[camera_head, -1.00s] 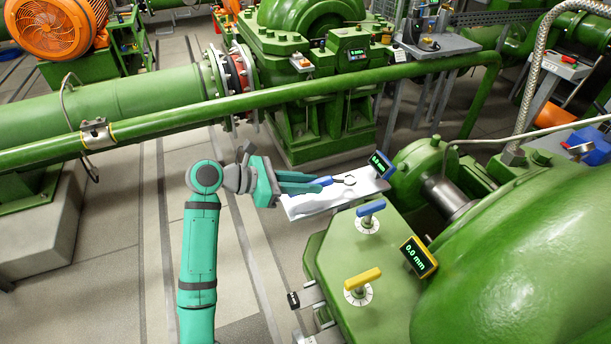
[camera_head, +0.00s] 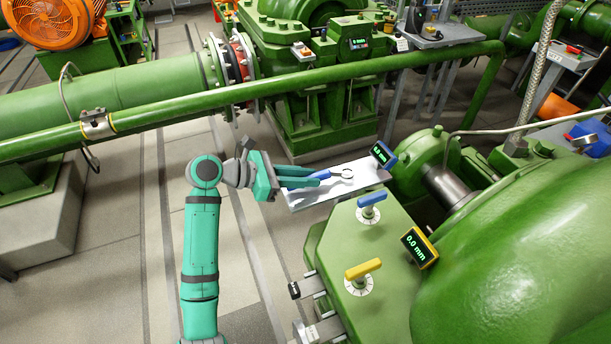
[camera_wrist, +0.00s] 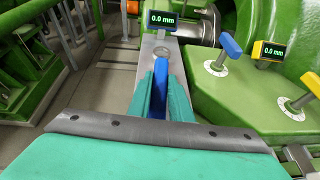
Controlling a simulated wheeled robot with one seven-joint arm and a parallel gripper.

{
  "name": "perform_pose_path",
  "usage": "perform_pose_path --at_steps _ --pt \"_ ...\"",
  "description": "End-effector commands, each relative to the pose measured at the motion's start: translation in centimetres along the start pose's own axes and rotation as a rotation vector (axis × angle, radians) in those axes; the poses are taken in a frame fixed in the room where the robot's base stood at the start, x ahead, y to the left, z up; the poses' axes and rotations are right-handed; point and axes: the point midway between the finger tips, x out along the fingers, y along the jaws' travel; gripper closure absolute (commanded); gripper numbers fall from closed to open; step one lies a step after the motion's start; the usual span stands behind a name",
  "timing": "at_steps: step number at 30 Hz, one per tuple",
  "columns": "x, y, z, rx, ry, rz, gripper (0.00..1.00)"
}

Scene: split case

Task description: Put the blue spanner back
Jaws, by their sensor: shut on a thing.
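The blue spanner (camera_head: 323,175) has a blue handle and a metal ring end. It shows in the wrist view (camera_wrist: 160,80) with its ring pointing away from me. My gripper (camera_head: 300,181) is shut on its handle, with the teal fingers on either side in the wrist view (camera_wrist: 160,100). The spanner is over a narrow pale shelf (camera_head: 312,196). I cannot tell whether it touches the shelf. The rear of the handle is hidden between the fingers.
A blue-framed display (camera_head: 382,154) stands at the shelf's far end. To the right, a green machine carries a blue handle (camera_head: 371,199), a yellow handle (camera_head: 363,269) and a yellow-framed display (camera_head: 419,247). A long green pipe (camera_head: 250,107) runs behind.

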Motion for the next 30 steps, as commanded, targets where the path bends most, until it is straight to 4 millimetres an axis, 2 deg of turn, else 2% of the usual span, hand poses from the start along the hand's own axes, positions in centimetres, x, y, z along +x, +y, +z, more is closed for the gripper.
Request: perform_pose_path --at_steps 12,13,15,21,22,24,30 --pt "0.50 -0.07 -0.58 0.001 0.000 -0.003 1.00" --pt "0.46 -0.06 -0.58 0.001 0.000 -0.003 0.77" --pt "0.36 -0.02 -0.61 0.000 0.000 -0.001 0.60" --pt "0.13 0.06 -0.70 -0.001 0.000 0.002 0.60" --pt "0.14 0.06 -0.74 -0.002 0.000 0.002 0.57" --pt "0.12 0.07 -0.75 -0.002 0.000 0.003 0.41" --pt "0.12 0.06 -0.73 -0.002 0.000 0.003 0.41"
